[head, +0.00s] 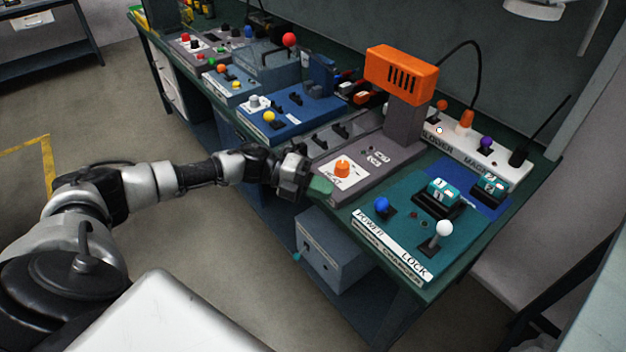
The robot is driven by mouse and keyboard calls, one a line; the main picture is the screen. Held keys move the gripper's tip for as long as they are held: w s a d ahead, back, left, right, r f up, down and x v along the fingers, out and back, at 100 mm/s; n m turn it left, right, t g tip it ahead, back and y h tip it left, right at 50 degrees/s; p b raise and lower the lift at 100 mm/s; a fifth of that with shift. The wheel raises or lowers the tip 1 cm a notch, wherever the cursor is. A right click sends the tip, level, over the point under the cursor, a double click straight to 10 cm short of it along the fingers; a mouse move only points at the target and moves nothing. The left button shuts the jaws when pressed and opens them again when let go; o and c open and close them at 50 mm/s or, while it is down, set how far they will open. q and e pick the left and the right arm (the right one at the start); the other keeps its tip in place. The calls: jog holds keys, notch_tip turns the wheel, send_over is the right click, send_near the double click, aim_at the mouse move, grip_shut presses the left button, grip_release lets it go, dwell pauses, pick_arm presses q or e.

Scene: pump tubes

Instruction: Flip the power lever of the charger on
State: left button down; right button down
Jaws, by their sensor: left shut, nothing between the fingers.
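The charger (400,228) is a teal panel at the near right end of the bench, in the head view. Its front label reads POWER on the left and LOCK on the right. The power lever (382,205) has a blue ball knob, and the lock lever (443,229) has a white one. Two teal battery-like blocks, one numbered 1 (443,191) and another (490,186), sit in holders behind. My left gripper (318,186) is shut and empty at the bench's front edge, left of the blue knob and apart from it. My right gripper is out of view.
A grey heater unit with an orange head (402,72) and an orange HEAT knob (342,166) stands left of the charger. Several other panels run along the bench. A grey cabinet (335,248) is underneath.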

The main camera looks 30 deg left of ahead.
pick_arm(q)
jog(key=p, duration=0.2)
send_near(382, 207)
jog(key=w+d+f, duration=0.1)
jog(key=d, duration=0.1)
jog(key=w+d+f, duration=0.1)
jog(key=d, duration=0.1)
jog(key=shift+w+f, duration=0.3)
jog(key=shift+f, duration=0.05)
jog(key=shift+w+d, duration=0.1)
jog(key=shift+d, duration=0.3)
jog(key=shift+f, duration=0.1)
jog(key=shift+w+r+p, duration=0.15)
jog(key=shift+r+p, duration=0.15)
jog(key=shift+p, duration=0.15)
jog(key=shift+d, duration=0.1)
jog(key=shift+n+p, duration=0.3)
